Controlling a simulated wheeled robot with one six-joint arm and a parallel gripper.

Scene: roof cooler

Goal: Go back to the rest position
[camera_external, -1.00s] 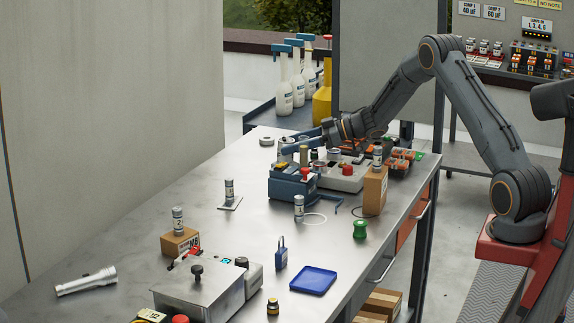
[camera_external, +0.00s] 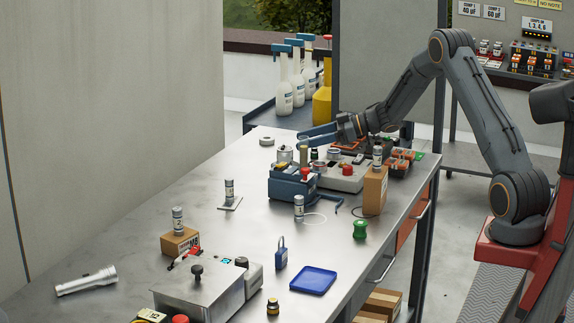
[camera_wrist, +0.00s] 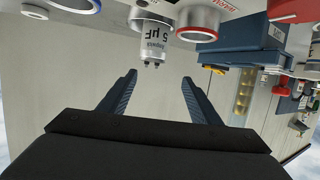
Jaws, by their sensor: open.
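My gripper (camera_external: 308,137) is over the far part of the metal bench, above the blue toolbox (camera_external: 290,186). In the wrist view its two dark blue fingers (camera_wrist: 158,78) are spread apart with nothing between them. A grey capacitor marked 5 µF (camera_wrist: 152,42) shows just beyond the fingertips, apart from them. In the outside view a silver can (camera_external: 285,154) stands just below and left of the fingers; I cannot tell if it is the same part.
The toolbox, a grey tester (camera_external: 345,178) and a cardboard box (camera_external: 375,190) crowd the bench below my arm. Air above the bench is clear.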

